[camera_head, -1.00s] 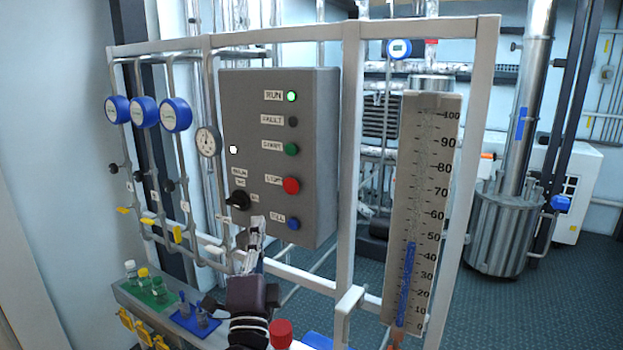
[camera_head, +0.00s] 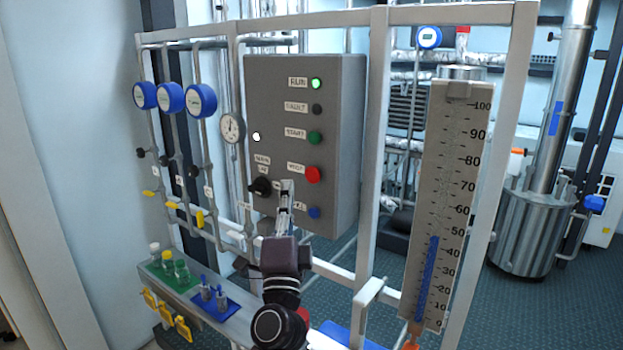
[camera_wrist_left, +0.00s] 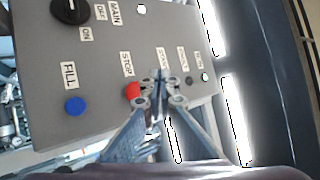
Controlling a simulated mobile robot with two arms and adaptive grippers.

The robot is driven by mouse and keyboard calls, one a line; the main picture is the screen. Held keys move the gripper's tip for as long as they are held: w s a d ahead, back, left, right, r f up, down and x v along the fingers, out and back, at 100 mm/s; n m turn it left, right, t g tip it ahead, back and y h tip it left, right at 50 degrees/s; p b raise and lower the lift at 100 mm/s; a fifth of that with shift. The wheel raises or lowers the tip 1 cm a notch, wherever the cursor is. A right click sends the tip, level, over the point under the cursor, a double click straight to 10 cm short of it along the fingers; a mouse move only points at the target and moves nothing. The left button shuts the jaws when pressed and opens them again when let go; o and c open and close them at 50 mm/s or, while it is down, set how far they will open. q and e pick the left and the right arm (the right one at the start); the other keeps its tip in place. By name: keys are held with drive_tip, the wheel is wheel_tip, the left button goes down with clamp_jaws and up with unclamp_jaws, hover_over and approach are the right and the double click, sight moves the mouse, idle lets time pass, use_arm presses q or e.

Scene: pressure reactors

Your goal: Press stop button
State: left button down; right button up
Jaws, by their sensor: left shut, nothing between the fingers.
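The grey control box (camera_head: 285,120) hangs on the white frame. Its red stop button (camera_head: 313,174) sits below the green start button (camera_head: 315,138) and above the blue fill button (camera_head: 314,212). My left gripper (camera_head: 286,186) is shut and empty, in front of the box's lower part, left of the stop button in the head view. In the left wrist view the fingertips (camera_wrist_left: 159,76) are just right of the red stop button (camera_wrist_left: 132,91), which is partly hidden by a finger. I cannot tell whether they touch the panel. My right gripper is not in view.
A black main switch (camera_head: 262,187) is close to the left gripper. A level scale (camera_head: 450,200) stands to the right. A green rack (camera_head: 172,270) with bottles and a blue rack (camera_head: 215,300) sit on a ledge at the lower left. A lit green run lamp (camera_head: 316,84) is at the top.

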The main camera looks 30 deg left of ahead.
sight(307, 169)
use_arm(q)
drive_tip(key=shift+w+d+b, duration=0.2)
drive_tip(key=shift+w+b, duration=0.6)
drive_tip(key=shift+w, duration=1.8)
drive_tip(key=shift+w, duration=0.4)
drive_tip(key=shift+w+d+b, duration=0.1)
drive_tip(key=shift+w+b, duration=0.4)
drive_tip(key=shift+b, duration=0.15)
drive_tip(key=shift+s, duration=0.15)
drive_tip(key=shift+s+p, duration=0.4)
drive_tip(key=shift+s, duration=0.4)
